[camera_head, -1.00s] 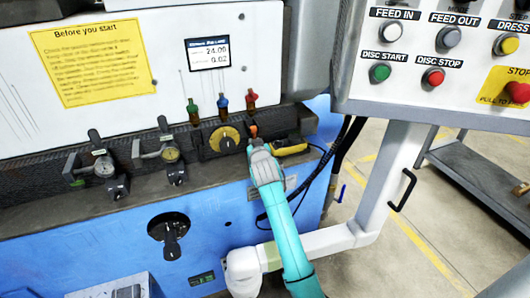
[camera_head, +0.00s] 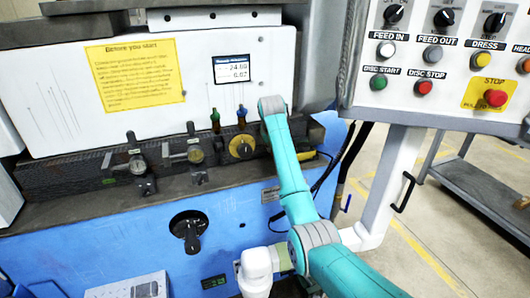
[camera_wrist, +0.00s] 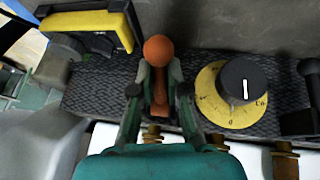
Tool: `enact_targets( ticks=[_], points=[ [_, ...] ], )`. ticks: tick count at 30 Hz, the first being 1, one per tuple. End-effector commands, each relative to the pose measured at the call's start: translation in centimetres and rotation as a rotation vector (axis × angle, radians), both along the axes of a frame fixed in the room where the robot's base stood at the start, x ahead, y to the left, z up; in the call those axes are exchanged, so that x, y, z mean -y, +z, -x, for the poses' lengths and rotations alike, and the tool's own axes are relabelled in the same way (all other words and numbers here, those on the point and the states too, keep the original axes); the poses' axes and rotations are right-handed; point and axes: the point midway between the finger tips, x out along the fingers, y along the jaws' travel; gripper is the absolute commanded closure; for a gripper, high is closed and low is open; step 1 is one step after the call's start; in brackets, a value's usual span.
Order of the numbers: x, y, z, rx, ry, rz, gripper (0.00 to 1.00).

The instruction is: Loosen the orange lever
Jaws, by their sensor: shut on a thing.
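The orange lever (camera_wrist: 158,49), with a round ball on a stem, stands between the two fingers of my gripper (camera_wrist: 159,90) in the wrist view. The fingers are shut on its stem, and the ball shows beyond the fingertips. In the head view my arm covers the lever and my gripper, so neither shows there. The lever sits on a dark textured ledge, beside a yellow dial with a black knob (camera_wrist: 238,80); the dial also shows in the head view (camera_head: 242,147).
A yellow-and-black device (camera_wrist: 90,28) lies close to the lever. Green (camera_head: 215,120) and blue (camera_head: 241,116) bottle-shaped parts stand behind the dial. Clamp-like gauges (camera_head: 137,160) line the ledge to the left. A button panel (camera_head: 440,70) hangs at the right.

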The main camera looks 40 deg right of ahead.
Motion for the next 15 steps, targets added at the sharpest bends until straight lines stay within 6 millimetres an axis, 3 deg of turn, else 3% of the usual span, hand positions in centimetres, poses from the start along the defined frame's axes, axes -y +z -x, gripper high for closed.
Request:
enact_targets(
  ticks=[15],
  points=[
    [0.55, 0.97, 0.05, -0.200, -0.001, -0.063, 1.00]
  ],
)
